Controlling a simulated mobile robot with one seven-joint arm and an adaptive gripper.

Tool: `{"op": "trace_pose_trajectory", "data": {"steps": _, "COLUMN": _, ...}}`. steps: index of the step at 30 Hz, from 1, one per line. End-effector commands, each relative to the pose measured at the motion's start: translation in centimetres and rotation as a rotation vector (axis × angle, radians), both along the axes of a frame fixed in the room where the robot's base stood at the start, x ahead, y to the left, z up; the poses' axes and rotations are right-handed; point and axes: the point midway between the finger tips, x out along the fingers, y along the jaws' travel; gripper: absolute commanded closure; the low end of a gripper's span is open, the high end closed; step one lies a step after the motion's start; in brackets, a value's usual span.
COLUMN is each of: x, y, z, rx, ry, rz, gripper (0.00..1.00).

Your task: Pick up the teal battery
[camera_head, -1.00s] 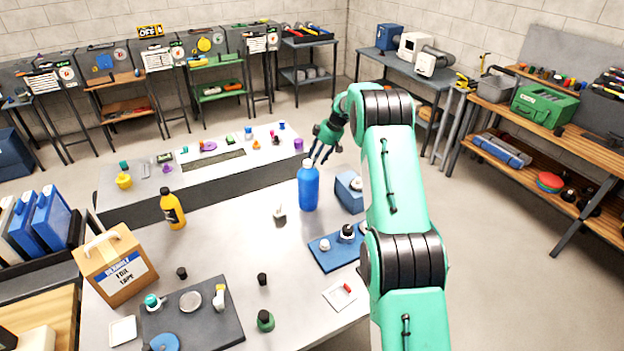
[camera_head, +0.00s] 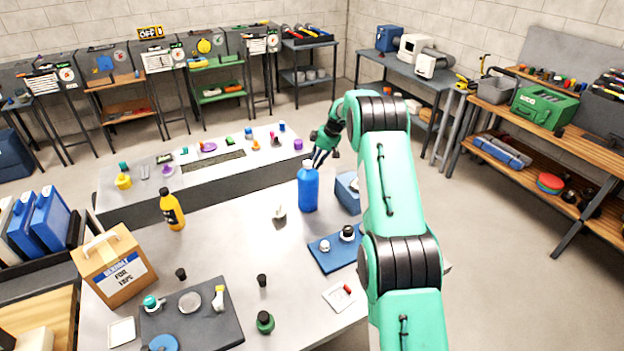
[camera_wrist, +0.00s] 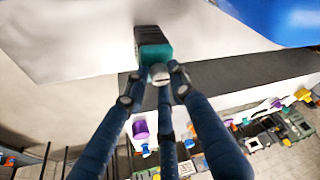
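The teal battery (camera_wrist: 153,48), with a black section at its far end, shows at the top middle of the wrist view, on a pale surface. I cannot make it out in the head view. My gripper (camera_wrist: 158,88) has its fingertips just short of the battery's near end, to either side of a small grey nub. The fingers are apart, and I see no clear grip. In the head view my gripper (camera_head: 317,163) points down right behind the blue bottle (camera_head: 308,188), which hides what lies below the fingertips.
The bottle's blue side (camera_wrist: 285,18) is close at the upper right of the wrist view. A blue box (camera_head: 347,192) stands right of the bottle. A yellow bottle (camera_head: 172,210) and a cardboard carton (camera_head: 115,265) stand left. A raised strip (camera_head: 200,175) with small items runs along the back.

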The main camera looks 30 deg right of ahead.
Motion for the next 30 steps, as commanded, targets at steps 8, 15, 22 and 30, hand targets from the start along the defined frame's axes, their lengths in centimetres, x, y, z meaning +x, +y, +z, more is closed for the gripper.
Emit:
{"op": "trace_pose_trajectory", "data": {"steps": 8, "x": 0.0, "y": 0.0, "z": 0.0, "rx": 0.000, "ry": 0.000, "rz": 0.000, "gripper": 1.00}}
{"op": "trace_pose_trajectory", "data": {"steps": 15, "x": 0.1, "y": 0.0, "z": 0.2, "rx": 0.000, "ry": -0.001, "rz": 0.000, "gripper": 1.00}}
{"op": "trace_pose_trajectory", "data": {"steps": 22, "x": 0.1, "y": 0.0, "z": 1.5, "rx": -0.001, "ry": -0.004, "rz": 0.000, "gripper": 1.00}}
{"op": "trace_pose_trajectory", "data": {"steps": 30, "x": 0.1, "y": 0.0, "z": 5.1, "rx": 0.000, "ry": -0.004, "rz": 0.000, "gripper": 1.00}}
